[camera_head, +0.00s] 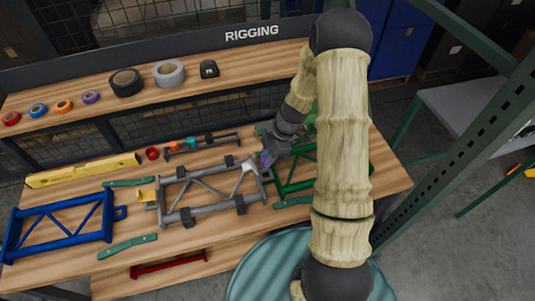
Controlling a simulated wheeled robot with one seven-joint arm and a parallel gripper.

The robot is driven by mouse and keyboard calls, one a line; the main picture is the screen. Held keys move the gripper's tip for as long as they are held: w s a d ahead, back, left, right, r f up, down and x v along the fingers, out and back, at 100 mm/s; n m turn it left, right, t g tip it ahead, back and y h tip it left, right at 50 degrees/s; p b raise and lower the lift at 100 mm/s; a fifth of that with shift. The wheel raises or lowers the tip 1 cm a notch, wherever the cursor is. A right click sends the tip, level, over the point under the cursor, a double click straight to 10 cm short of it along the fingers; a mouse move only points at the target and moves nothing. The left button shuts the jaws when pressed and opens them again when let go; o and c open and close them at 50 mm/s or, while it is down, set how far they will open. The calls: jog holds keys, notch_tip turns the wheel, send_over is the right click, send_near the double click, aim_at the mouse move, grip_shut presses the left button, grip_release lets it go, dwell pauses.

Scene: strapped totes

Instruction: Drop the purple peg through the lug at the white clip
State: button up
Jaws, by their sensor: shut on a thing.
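The purple peg (266,159) is in my gripper (267,160), which is shut on it near the right end of the grey frame. The peg's lower end and its exact tilt are too small to tell. The white clip (248,164) sits at the upper right corner of the grey frame (207,190), just left of my gripper. The lug by the clip is not clear at this size, partly behind the gripper; I cannot tell whether the peg touches it. My arm hides part of the bench to the right.
A blue frame (62,227) lies left and a green frame (295,172) right of the grey one. A rack (203,144) with coloured pieces and a yellow level (84,170) lie behind. Tape rolls (126,82) stand on the upper shelf. A green post (455,150) rises at right.

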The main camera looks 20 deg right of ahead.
jog(key=shift+w+f+b, duration=0.1)
jog(key=shift+f+b, duration=0.6)
jog(key=shift+f, duration=0.85)
jog(key=shift+d+f+b, duration=0.1)
jog(key=shift+f+b, duration=1.35)
jog(key=shift+b, duration=0.35)
jog(key=o, duration=1.2)
jog(key=shift+c, duration=0.2)
jog(key=b+v, duration=0.2)
jog(key=v, duration=1.5)
jog(key=shift+d+r, duration=0.15)
